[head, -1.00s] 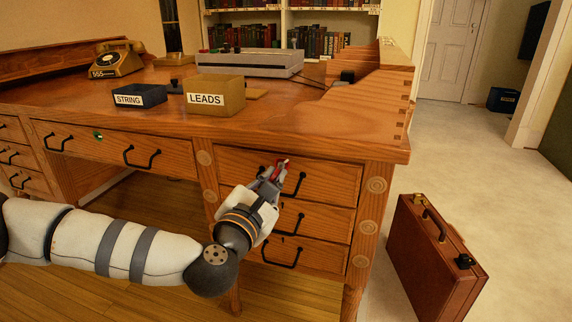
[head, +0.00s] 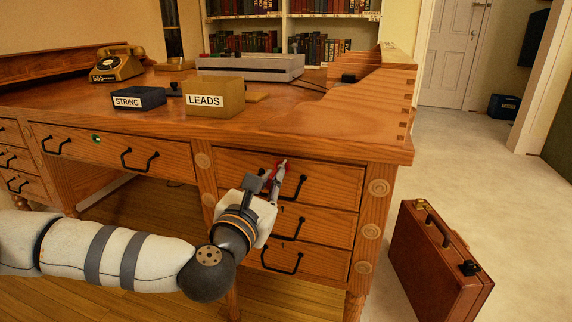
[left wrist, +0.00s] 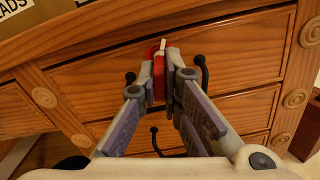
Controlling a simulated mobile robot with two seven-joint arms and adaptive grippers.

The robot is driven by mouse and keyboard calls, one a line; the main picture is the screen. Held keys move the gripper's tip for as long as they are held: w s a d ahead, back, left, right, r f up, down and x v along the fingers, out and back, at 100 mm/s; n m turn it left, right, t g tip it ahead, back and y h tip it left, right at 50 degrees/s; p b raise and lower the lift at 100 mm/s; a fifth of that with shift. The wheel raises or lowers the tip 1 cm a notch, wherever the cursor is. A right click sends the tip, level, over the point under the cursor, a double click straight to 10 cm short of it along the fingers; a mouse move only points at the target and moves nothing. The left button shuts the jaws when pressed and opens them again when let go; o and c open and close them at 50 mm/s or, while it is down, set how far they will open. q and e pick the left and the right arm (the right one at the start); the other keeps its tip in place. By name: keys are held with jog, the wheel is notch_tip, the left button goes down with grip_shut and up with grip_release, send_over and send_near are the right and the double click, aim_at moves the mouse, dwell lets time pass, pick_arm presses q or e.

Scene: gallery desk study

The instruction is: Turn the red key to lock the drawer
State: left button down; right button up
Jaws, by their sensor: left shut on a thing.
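The red key (head: 275,170) is at the top right drawer (head: 330,187) of the wooden desk, near that drawer's upper edge. My left gripper (head: 279,172) reaches up to it from the lower left and is shut on the key. In the left wrist view the red key (left wrist: 158,72) shows between the two fingertips (left wrist: 164,80), with a pale piece at its top. The keyhole is hidden behind the key and fingers. The drawer looks closed, and its black handle (head: 297,190) is just behind and right of the fingers. My right gripper is not in view.
More drawers with black handles, one with a handle (head: 283,259), are below. A brown briefcase (head: 432,265) stands on the floor to the right. The LEADS box (head: 214,98), STRING box (head: 132,97) and telephone (head: 118,66) stand on the desktop. Floor right of the desk is mostly clear.

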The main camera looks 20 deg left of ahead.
pick_arm(q)
jog(key=shift+f+n+b, duration=0.1)
jog(key=shift+n+b, duration=0.3)
jog(key=shift+n, duration=0.2)
jog(key=shift+n+b, duration=0.35)
jog(key=shift+n, duration=0.45)
jog(key=shift+r, duration=0.2)
jog(key=shift+f+n+b, duration=0.2)
jog(key=shift+n+b, duration=0.25)
jog(key=shift+n, duration=0.55)
jog(key=shift+r, duration=0.2)
jog(key=c, duration=1.7)
grip_release()
jog(key=shift+o, duration=0.7)
jog(key=shift+f, duration=0.1)
